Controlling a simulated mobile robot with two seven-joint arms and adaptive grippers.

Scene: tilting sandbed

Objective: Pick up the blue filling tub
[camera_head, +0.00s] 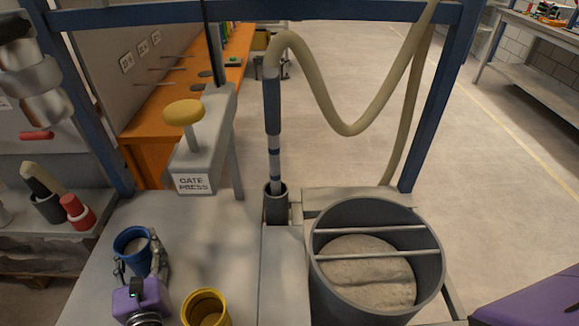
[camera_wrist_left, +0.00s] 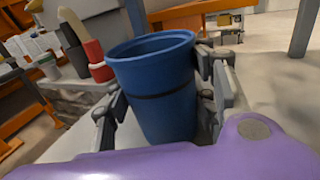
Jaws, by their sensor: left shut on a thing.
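The blue filling tub (camera_head: 128,260) is upright at the lower left of the head view, with pale material inside its rim. In the left wrist view the blue tub (camera_wrist_left: 165,95) fills the middle, with a dark band around it. My left gripper (camera_head: 140,262) is shut on the tub, one finger on each side of its wall. Its fingers also show in the left wrist view (camera_wrist_left: 160,100). Whether the tub's base touches the grey table (camera_head: 215,225) is hidden. My right gripper is out of view; only a purple part of my right arm shows.
A yellow tub (camera_head: 205,308) stands close to the right of my left gripper. The gate press (camera_head: 195,175) with its yellow knob stands behind. A large grey drum (camera_head: 330,280) with bars and sand is at the right. A hose (camera_head: 345,125) hangs from the blue frame.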

